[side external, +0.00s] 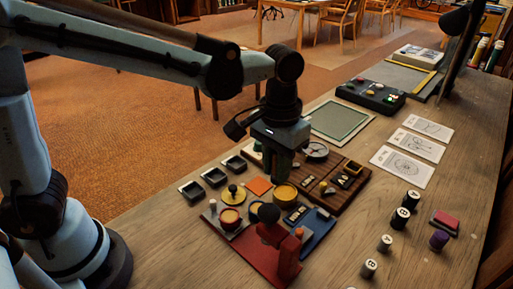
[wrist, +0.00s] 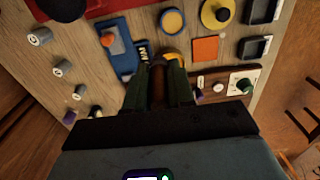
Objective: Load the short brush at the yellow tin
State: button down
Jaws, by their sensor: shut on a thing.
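My gripper (side external: 281,172) points down over the board, with its green fingers just above and behind the yellow tin (side external: 284,193). In the wrist view, my gripper (wrist: 158,82) is shut on a narrow brown thing between its fingers, which I take to be the short brush (wrist: 157,68). The fingers hide most of the brush, and I cannot see its bristles. The yellow tin's rim also shows just beyond the fingertips in the wrist view (wrist: 173,54). I cannot tell whether the brush touches the tin.
A round pot (side external: 230,218), a yellow disc with a knob (side external: 232,197) and an orange square (side external: 259,186) lie nearby. A blue tray (side external: 318,226) and a red stand (side external: 284,262) are in front. Dark trays (side external: 214,177) line the left.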

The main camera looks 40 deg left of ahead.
jog(key=shift+w+a+f, duration=0.2)
jog(key=shift+w+f, duration=0.65)
jog(key=shift+f, duration=0.4)
jog(key=shift+w+a+f, duration=0.25)
jog(key=shift+w+f, duration=0.65)
jog(key=shift+f, duration=0.3)
jog(key=shift+w+a+f, duration=0.2)
jog(key=shift+w+f, duration=0.65)
jog(key=shift+f, duration=0.4)
jog(key=shift+f, duration=0.65)
notch_tip(320, 180, up, 7)
dwell(0.5)
dwell(0.4)
